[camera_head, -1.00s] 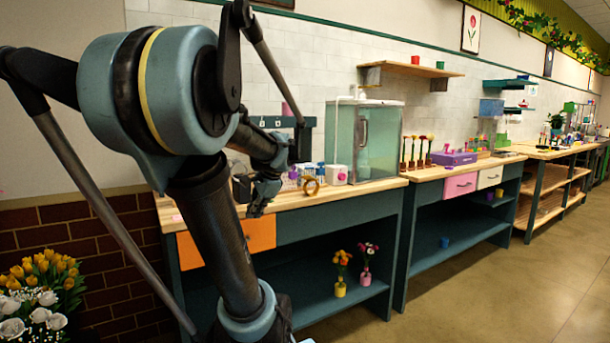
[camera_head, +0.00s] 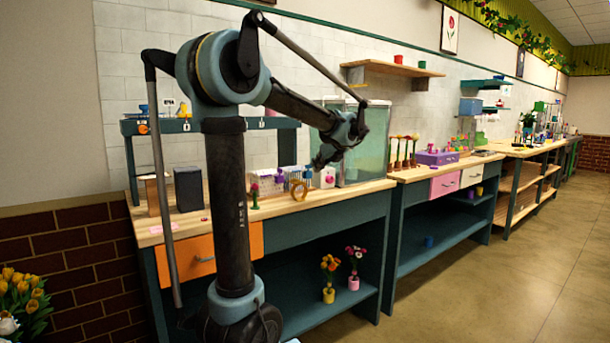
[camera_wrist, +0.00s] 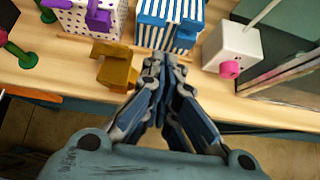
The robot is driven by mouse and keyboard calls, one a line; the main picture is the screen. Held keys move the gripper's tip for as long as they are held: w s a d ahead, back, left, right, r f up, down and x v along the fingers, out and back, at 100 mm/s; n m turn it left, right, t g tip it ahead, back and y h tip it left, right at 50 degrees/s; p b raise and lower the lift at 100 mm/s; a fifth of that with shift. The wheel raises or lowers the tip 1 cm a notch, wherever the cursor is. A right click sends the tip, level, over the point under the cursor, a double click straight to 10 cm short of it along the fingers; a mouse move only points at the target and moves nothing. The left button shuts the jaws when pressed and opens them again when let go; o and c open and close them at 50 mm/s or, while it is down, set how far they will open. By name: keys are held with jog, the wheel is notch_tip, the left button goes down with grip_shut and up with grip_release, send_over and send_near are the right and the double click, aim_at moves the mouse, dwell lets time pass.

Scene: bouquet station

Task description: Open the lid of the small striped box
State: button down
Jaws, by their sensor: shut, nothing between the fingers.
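The small striped box (camera_wrist: 168,36), blue and white with a blue clasp-like part on top, stands at the upper middle of the wrist view. In the head view the striped box (camera_head: 291,174) is small on the wooden counter. My gripper (camera_wrist: 163,62) is shut and empty, its fingertips just below the box's near edge in the wrist view; I cannot tell whether they touch. In the head view my gripper (camera_head: 318,164) hangs above the counter near the box. The lid looks closed.
A polka-dot box (camera_wrist: 95,18) with a purple part stands left of the striped box, and a white box with a pink knob (camera_wrist: 230,68) stands right. A gold-brown holder (camera_wrist: 115,66) sits close left of my fingertips. A glass cabinet (camera_head: 368,145) stands at the right.

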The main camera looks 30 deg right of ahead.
aim_at(296, 169)
jog(key=x, duration=0.6)
jog(key=a+x, duration=0.1)
jog(key=x, duration=0.2)
jog(key=shift+w+r, duration=0.15)
jog(key=shift+r, duration=0.05)
jog(key=shift+w+f, duration=0.35)
jog(key=shift+w, duration=0.1)
